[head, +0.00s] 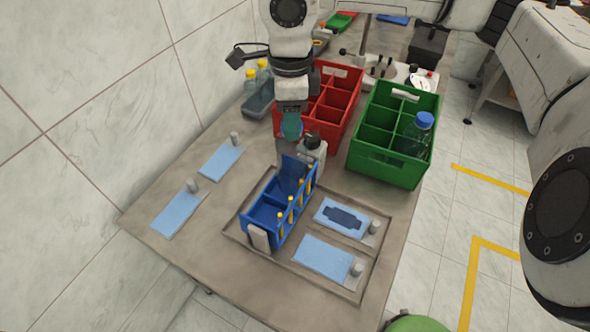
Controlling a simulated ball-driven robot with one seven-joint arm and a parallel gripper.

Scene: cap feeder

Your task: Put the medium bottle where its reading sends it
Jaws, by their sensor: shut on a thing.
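My gripper (291,126) is at the upper middle, above the table just behind the blue rack, pointing down. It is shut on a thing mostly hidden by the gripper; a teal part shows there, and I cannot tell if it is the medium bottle. A clear bottle with a blue cap (424,120) stands in a front compartment of the green crate (388,170). Two bottles with yellow caps (263,66) stand at the left rear by a grey tray (259,100). No reading is legible.
A blue rack (263,222) with several yellow pegs stands at the front middle. A red crate (330,128) is behind. Light blue pads (176,212) with grey posts lie on both sides; one (322,257) is front right. A small dark-topped device (312,150) sits close to my gripper.

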